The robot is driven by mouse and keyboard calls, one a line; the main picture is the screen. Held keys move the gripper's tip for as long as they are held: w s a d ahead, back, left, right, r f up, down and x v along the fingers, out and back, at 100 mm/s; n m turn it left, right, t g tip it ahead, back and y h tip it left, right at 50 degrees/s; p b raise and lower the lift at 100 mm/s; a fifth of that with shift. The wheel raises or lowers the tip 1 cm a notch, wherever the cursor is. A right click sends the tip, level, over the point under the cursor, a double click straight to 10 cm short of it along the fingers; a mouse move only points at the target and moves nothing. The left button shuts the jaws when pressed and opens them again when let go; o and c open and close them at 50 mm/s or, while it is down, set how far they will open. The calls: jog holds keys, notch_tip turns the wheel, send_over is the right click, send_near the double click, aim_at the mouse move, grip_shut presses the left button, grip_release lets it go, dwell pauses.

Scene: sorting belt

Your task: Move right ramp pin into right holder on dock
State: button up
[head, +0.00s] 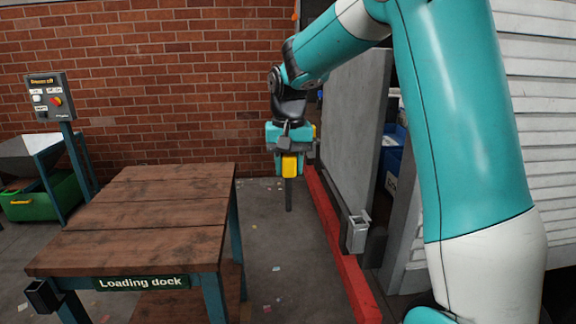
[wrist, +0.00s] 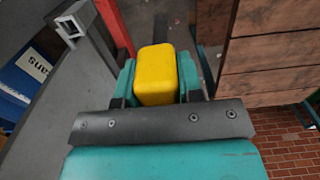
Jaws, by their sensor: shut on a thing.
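My gripper (head: 291,160) is shut on the pin, which has a yellow handle (head: 289,166) and a dark rod hanging straight down. The yellow handle also shows between the teal jaws in the wrist view (wrist: 156,76). The pin hangs clear of everything, between the wooden loading dock (head: 148,211) and the upright grey panel (head: 354,150). A black square holder (head: 42,296) is on the dock's front left corner. No holder is visible at the dock's right corner. A grey square holder (head: 357,232) is on the panel's lower edge and looks empty; it also shows in the wrist view (wrist: 68,27).
A red beam (head: 340,247) runs along the floor beside the panel. Blue bins (head: 391,150) stand behind the panel. A control box (head: 48,97) and a green bin (head: 42,199) are at the left. The floor between dock and beam is open, with small scraps.

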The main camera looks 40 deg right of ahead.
notch_tip(320, 180, up, 11)
jog(key=p, duration=0.9)
jog(key=shift+f, duration=0.1)
dwell(0.6)
